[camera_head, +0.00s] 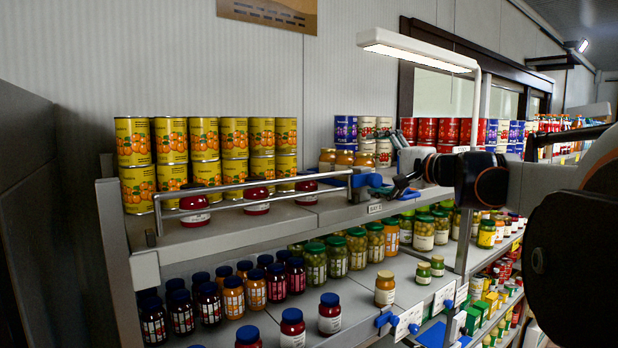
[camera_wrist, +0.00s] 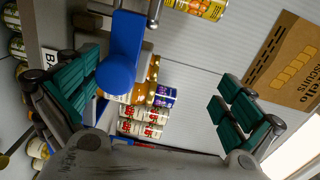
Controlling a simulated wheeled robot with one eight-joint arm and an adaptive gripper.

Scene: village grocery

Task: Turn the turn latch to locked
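The turn latch, a blue lever with a rounded end, shows large in the wrist view (camera_wrist: 118,72). It is mounted by the metal rail on the upper shelf; in the head view the blue part (camera_head: 359,182) is at the rail's right end. My gripper (camera_wrist: 155,88) is open, with its teal finger pads wide apart. The latch is between the fingers in the picture, much closer to the left finger; I cannot tell if they touch. In the head view my gripper (camera_head: 386,188) is just right of the latch, partly covering that area.
The metal rail (camera_head: 250,184) runs along the front of the upper shelf (camera_head: 235,222), with yellow cans (camera_head: 205,138) and dark-lidded jars (camera_head: 195,203) near it. Jars fill the shelf below. A white lamp (camera_head: 418,50) overhangs. More blue fittings (camera_head: 386,319) sit on the lower shelf edge.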

